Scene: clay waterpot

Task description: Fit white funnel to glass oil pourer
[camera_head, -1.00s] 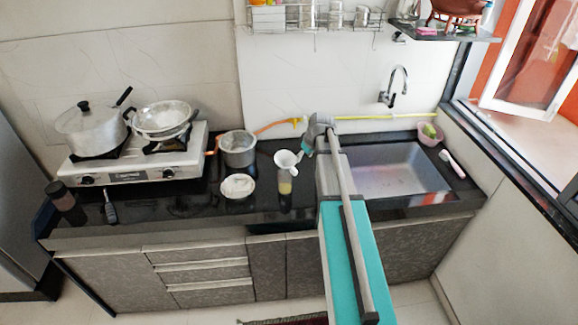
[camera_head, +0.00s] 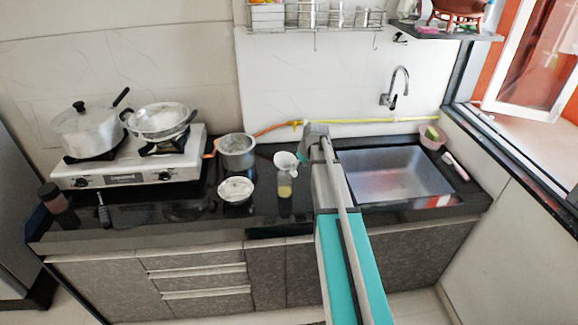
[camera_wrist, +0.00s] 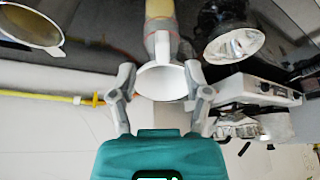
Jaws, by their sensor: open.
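The white funnel (camera_head: 286,159) is at the top of the glass oil pourer (camera_head: 285,188), which stands upright on the dark counter with yellow liquid low inside. In the wrist view the funnel (camera_wrist: 163,83) shows its wide mouth towards me, with its narrow end against the neck of the pourer (camera_wrist: 159,12). I cannot tell how deep the spout sits. My gripper (camera_wrist: 159,88) is open, one finger on each side of the funnel's mouth, with small gaps visible. In the head view my arm partly hides the gripper, just right of the funnel.
A white bowl (camera_head: 236,190) and a metal pot (camera_head: 237,152) stand left of the pourer. The gas stove (camera_head: 130,165) with pans is farther left. The sink (camera_head: 396,173) lies to the right. A yellow hose (camera_head: 380,121) runs along the wall behind.

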